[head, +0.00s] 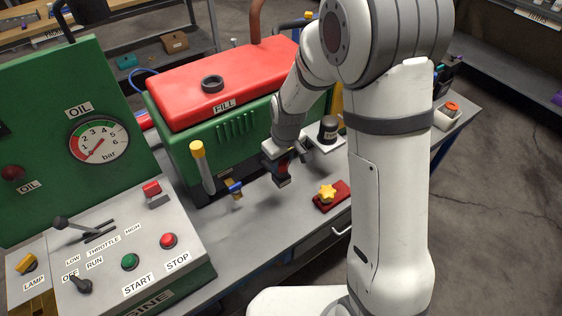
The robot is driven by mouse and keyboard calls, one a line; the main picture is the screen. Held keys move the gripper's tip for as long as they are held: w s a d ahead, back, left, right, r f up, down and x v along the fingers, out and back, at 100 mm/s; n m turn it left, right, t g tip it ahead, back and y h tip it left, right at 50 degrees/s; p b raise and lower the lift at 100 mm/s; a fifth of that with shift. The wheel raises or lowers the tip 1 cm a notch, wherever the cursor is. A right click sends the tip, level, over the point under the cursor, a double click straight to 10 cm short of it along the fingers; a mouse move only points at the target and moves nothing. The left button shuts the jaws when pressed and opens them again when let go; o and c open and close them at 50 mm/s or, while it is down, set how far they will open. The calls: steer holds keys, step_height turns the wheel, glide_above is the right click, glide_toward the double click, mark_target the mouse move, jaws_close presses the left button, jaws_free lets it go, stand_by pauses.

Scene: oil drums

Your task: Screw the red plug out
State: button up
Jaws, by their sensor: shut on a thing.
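My gripper (282,178) is low in front of the green engine (235,135), just above the grey bench. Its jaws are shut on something. A small patch of red shows between the dark gripper parts, which I take to be the red plug (284,165). The plug is mostly hidden by the gripper, so its thread and seat cannot be seen. I cannot tell how far it is turned or whether it is still in its hole.
A yellow-topped tube (202,165) and a blue-handled tap (235,188) stand left of my gripper. A yellow star knob (327,193) on a red block lies to the right. A dark-capped jar (328,130) stands behind. The control panel (110,250) fills the left front.

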steer(key=n+b, duration=0.2)
steer(key=n, duration=0.1)
steer(key=shift+f, duration=0.2)
steer(key=shift+r+n+g+b, duration=0.25)
steer(key=shift+n+b, duration=0.2)
steer(key=shift+n, duration=0.85)
steer(key=shift+f, duration=0.1)
steer(key=shift+f+n+g+y+b, duration=0.15)
steer(key=shift+n+g+y+b, duration=0.15)
steer(key=shift+n+b, duration=0.75)
steer(key=n+b, duration=0.1)
steer(key=n, duration=0.3)
steer(key=shift+r, duration=0.2)
steer(key=shift+f+n+g+b, duration=0.2)
steer(key=shift+n+b, duration=0.4)
steer(key=shift+n, duration=0.65)
steer(key=n, duration=0.4)
steer(key=shift+r+g+b, duration=0.2)
steer(key=shift+g+b, duration=0.05)
steer(key=shift+b, duration=0.1)
